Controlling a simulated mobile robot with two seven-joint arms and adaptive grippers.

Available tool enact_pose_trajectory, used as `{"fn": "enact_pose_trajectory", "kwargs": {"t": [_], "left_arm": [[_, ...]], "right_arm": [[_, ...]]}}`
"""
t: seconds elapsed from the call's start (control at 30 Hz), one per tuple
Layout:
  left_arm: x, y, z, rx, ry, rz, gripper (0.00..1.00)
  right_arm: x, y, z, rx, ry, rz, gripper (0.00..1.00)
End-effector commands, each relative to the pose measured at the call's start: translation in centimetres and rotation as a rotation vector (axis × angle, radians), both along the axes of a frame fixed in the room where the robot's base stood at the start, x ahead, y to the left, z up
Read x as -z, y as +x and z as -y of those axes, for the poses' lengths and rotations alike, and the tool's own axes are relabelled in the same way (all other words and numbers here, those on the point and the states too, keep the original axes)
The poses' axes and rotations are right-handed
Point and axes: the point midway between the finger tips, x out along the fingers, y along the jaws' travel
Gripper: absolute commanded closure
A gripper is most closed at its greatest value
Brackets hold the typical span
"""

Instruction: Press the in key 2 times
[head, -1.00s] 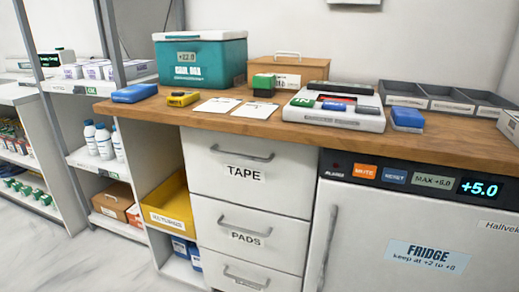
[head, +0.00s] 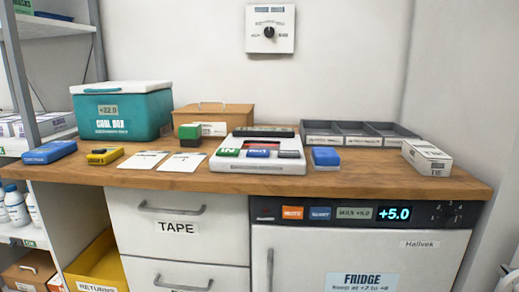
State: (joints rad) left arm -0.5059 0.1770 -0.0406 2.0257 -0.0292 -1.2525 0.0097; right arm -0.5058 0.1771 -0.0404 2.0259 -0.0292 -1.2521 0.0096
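The green IN key (head: 228,152) is at the front left of a white keypad device (head: 262,166) on the wooden counter. A blue key (head: 258,153) sits beside it in the middle, and a dark grey key (head: 289,154) is to the right. A dark display bar (head: 263,131) runs along the back of the device. Neither of my grippers is in the head view.
A teal cool box (head: 121,112), brown case (head: 213,117), green-and-black stamp (head: 189,132) and white cards (head: 181,163) are left of the device. A blue pad (head: 326,156), grey divided tray (head: 358,128) and white box (head: 427,155) are to its right. A fridge (head: 355,255) is below.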

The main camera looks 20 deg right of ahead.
Motion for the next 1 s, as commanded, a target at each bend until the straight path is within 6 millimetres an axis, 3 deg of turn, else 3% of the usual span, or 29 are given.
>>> {"fn": "enact_pose_trajectory", "kwargs": {"t": [0.27,0.6,1.0], "left_arm": [[0.01,-0.01,0.02,0.000,0.000,0.000,1.00],[0.00,-0.01,0.03,0.000,-0.001,0.001,1.00],[-0.01,0.00,0.04,0.000,-0.001,0.001,1.00]], "right_arm": [[-0.03,0.03,0.00,0.000,0.000,0.001,0.61],[-0.04,0.04,-0.01,0.000,0.000,0.002,1.00],[-0.04,0.04,-0.03,-0.001,0.001,0.002,1.00]]}}
